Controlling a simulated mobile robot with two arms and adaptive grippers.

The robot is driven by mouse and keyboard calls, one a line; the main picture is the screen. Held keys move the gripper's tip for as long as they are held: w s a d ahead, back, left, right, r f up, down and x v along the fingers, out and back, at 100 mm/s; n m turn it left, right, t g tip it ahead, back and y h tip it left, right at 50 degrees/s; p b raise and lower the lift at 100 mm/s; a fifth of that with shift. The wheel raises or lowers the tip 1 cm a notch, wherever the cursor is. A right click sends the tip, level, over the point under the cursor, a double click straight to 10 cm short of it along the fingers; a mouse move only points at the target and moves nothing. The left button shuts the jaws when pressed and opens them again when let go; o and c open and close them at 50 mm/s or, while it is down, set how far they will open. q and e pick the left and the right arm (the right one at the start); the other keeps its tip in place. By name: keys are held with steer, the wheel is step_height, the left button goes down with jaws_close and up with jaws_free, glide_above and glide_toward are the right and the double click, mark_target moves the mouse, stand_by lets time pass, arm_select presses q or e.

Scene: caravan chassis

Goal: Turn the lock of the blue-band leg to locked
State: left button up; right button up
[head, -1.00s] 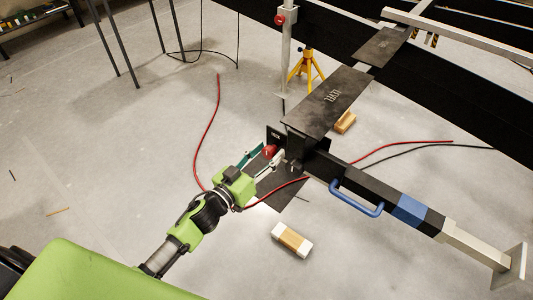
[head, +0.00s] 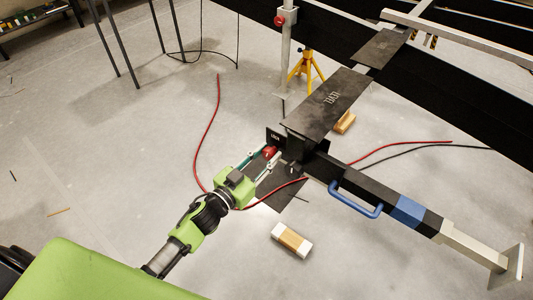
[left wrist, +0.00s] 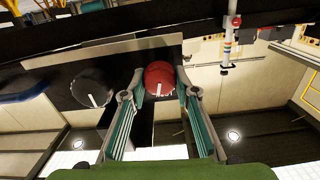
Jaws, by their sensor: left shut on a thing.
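The blue-band leg (head: 378,190) runs to the lower right from under the black plate, with a blue band (head: 408,211) and a blue handle (head: 355,202). Its lock is a round red knob (head: 269,152) beside a small dark plate with white lettering (head: 275,136). My left gripper (head: 266,158) is shut on the red knob. In the left wrist view the red knob (left wrist: 159,76) sits between both fingertips, its white mark pointing down in the picture. A black knob (left wrist: 92,88) with a white mark is to its left, clear of the fingers. My right gripper is out of view.
A yellow stand (head: 306,66) and a post with another red knob (head: 280,20) stand behind. A red hose (head: 208,125) and black cable cross the floor. A wood-and-white block (head: 291,241) lies in front. Open floor is at the left.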

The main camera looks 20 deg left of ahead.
arm_select(q)
steer(key=shift+r+m, duration=0.1)
steer(key=shift+m, duration=0.8)
steer(key=m, duration=0.2)
steer(key=shift+m+p, duration=0.35)
steer(key=shift+m, duration=0.05)
steer(key=m, duration=0.3)
steer(key=shift+d+m, duration=0.1)
steer(key=shift+m, duration=1.1)
steer(key=shift+f+m, duration=0.2)
steer(key=shift+m, duration=1.4)
steer(key=shift+s+m+b, duration=0.1)
steer(key=shift+m+b, duration=0.25)
steer(key=shift+m, duration=0.35)
steer(key=shift+d+m, duration=0.1)
steer(key=shift+m, duration=0.2)
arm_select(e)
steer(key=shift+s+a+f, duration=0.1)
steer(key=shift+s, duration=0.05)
